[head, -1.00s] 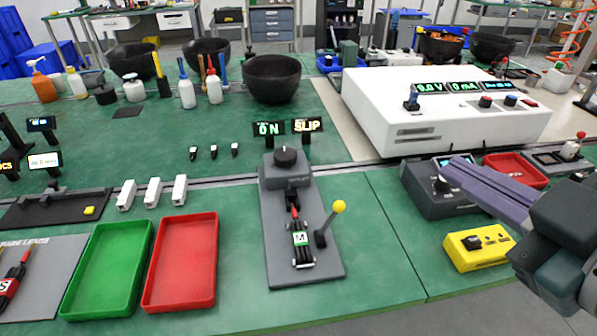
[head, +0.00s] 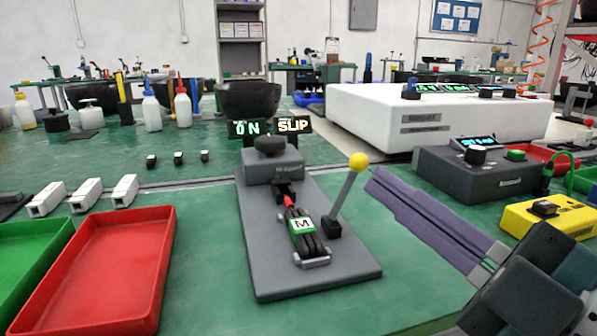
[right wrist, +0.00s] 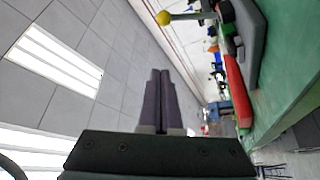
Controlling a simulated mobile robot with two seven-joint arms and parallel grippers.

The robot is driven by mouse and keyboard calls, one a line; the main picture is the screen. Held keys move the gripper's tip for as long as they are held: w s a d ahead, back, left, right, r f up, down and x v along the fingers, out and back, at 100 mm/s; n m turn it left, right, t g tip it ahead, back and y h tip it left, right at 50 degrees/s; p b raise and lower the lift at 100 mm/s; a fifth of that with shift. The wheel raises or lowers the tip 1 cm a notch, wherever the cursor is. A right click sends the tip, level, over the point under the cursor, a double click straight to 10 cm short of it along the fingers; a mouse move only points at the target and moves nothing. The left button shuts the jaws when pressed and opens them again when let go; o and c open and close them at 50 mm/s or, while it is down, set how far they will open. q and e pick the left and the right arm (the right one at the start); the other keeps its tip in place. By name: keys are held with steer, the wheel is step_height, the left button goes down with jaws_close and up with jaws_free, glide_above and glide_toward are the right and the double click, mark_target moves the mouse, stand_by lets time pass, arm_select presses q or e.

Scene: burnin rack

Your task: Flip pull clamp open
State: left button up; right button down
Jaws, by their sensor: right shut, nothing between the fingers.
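The pull clamp is a grey fixture (head: 262,245) on the green bench. Its lever (head: 345,200) has a yellow ball knob (head: 358,161) and leans up and to the right. A black cable piece with a green band marked M (head: 302,226) lies on the fixture, beside the lever. In the right wrist view the shut fingers (right wrist: 160,88) point towards the top, with the knob (right wrist: 164,18) near the top edge. My left gripper is not in view.
A red tray (head: 105,262) and a green tray (head: 22,262) lie left of the fixture. A dark grey box (head: 440,178) and a yellow box (head: 540,222) stand to the right. A large white instrument (head: 370,120) is behind.

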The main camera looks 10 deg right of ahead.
step_height(320, 180, up, 2)
glide_above(346, 189)
steer(key=s+a, duration=0.3)
steer(key=d, duration=0.1)
steer(key=d+f+b, duration=0.1)
steer(key=d+f, duration=0.1)
steer(key=shift+w, duration=0.25)
steer(key=shift+d+f, duration=0.1)
steer(key=shift+d, duration=0.1)
steer(key=shift+w, duration=0.1)
steer(key=shift+d, duration=0.2)
steer(key=shift+d+f, duration=0.35)
steer(key=shift+d, duration=0.3)
steer(key=shift+d+f, duration=0.35)
steer(key=shift+d, duration=0.3)
steer(key=shift+r, duration=0.1)
